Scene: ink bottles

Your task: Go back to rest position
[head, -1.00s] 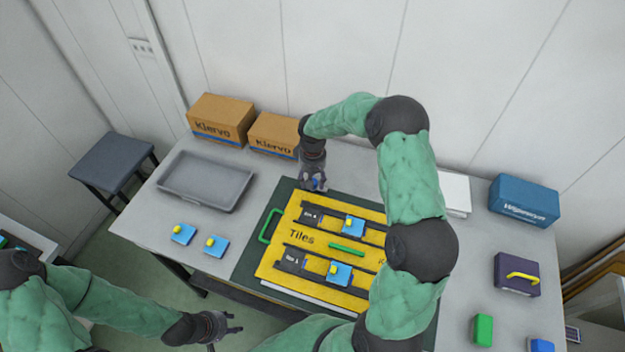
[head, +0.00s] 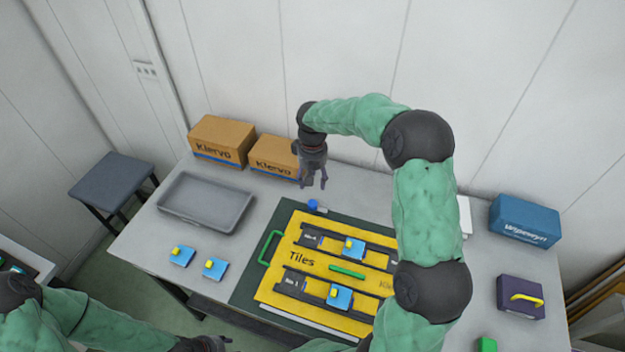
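My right gripper (head: 314,186) hangs above the back edge of the dark green mat. Its two fingers are apart with nothing between them. Just below it, a small bottle with a blue cap (head: 313,205) stands at the back edge of the yellow board marked "Tiles" (head: 301,259). My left gripper (head: 212,343) is at the bottom edge of the head view, partly cut off, away from the table. Its fingers are too small and cropped to judge.
Two blue tiles with yellow knobs (head: 215,268) lie left of the mat. A grey tray (head: 205,203) and two cardboard boxes (head: 221,141) are at the back left. A blue box (head: 525,221) and a dark block with a yellow handle (head: 520,297) are at right.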

